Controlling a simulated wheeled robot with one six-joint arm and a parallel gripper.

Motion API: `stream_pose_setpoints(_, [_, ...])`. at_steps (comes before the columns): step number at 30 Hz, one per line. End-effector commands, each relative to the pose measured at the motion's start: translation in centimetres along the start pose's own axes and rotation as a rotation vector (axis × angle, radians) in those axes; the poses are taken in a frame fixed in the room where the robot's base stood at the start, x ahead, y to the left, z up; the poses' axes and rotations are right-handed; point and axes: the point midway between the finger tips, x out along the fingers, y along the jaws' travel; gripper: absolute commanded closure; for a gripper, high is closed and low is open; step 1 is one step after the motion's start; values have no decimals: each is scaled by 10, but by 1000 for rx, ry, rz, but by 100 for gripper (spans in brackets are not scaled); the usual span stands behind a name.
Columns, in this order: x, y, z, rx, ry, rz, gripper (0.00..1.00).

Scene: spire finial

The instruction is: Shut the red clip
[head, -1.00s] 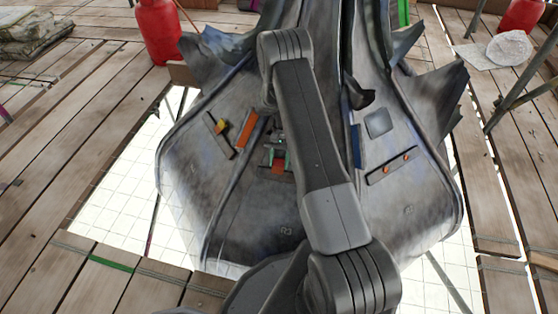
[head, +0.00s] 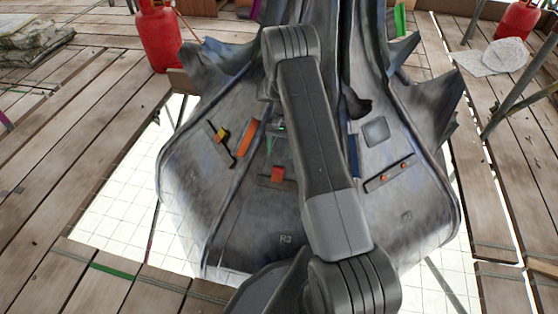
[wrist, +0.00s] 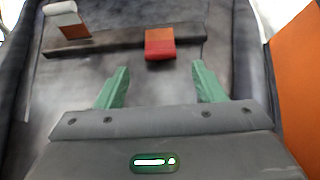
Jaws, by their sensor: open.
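The red clip (head: 277,174) sits on a dark bar (head: 262,181) on the grey spire panel, left of my arm in the head view. In the wrist view the red clip (wrist: 160,50) lies across the dark bar (wrist: 110,46), with an orange upper face and a red front face. I cannot tell whether it is latched. My gripper (wrist: 160,68) is open and empty. Its green fingers are apart, pointing toward the clip, which is centred beyond their tips and not between them. In the head view my gripper (head: 274,142) is small and partly hidden by my arm.
A pale-topped clip (wrist: 66,18) stands at the bar's left end. An orange strip (head: 246,138) and a yellow-orange clip (head: 222,134) are to the left. A blue strip (head: 354,150) and a bar with orange knobs (head: 390,178) are to the right. Red gas cylinders (head: 158,35) stand behind.

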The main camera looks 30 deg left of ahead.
Motion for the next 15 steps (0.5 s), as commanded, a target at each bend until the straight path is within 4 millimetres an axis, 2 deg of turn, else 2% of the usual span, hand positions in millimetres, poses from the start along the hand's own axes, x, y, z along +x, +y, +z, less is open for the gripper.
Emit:
stream_pose_setpoints(1, [-14, 0, 0, 1, 2, -2, 37])
stream_pose_setpoints(6, [-42, 0, 0, 0, 1, -1, 37])
stream_pose_setpoints(10, [-52, 0, 0, 0, -1, 0, 37])
stream_pose_setpoints(15, [-56, 0, 0, 0, -1, 0, 37])
